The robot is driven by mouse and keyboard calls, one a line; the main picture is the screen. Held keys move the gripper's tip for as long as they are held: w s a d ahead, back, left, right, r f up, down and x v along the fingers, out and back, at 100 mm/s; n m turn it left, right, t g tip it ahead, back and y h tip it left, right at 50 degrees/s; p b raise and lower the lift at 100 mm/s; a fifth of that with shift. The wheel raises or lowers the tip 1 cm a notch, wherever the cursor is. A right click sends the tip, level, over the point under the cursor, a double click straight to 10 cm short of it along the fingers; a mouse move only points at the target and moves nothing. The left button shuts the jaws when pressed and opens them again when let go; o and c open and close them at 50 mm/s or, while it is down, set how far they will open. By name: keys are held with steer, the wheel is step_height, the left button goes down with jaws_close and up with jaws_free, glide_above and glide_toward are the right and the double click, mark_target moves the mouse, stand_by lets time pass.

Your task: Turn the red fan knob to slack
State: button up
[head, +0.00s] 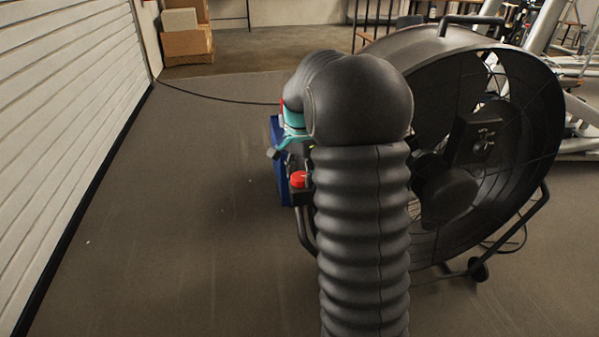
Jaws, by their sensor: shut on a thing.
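The large black drum fan (535,95) stands at the right, its left side largely behind my own dark, ribbed arm. A small red knob-like part (298,180) shows just left of my arm, on a dark mount at the fan's left side. My gripper (291,158) is partly visible below a teal wrist part, close above the red part. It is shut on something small. My arm hides most of the fingers and the exact contact, and the knob's turn angle cannot be read.
A blue panel (278,165) stands beside the gripper. A white slatted shutter (65,110) runs along the left. Cardboard boxes (188,42) stand at the back, and a dark cable (215,99) crosses the floor. The floor left of the fan is clear.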

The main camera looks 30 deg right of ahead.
steer(key=shift+w, duration=0.1)
stand_by(0.5)
steer(key=o, duration=0.9)
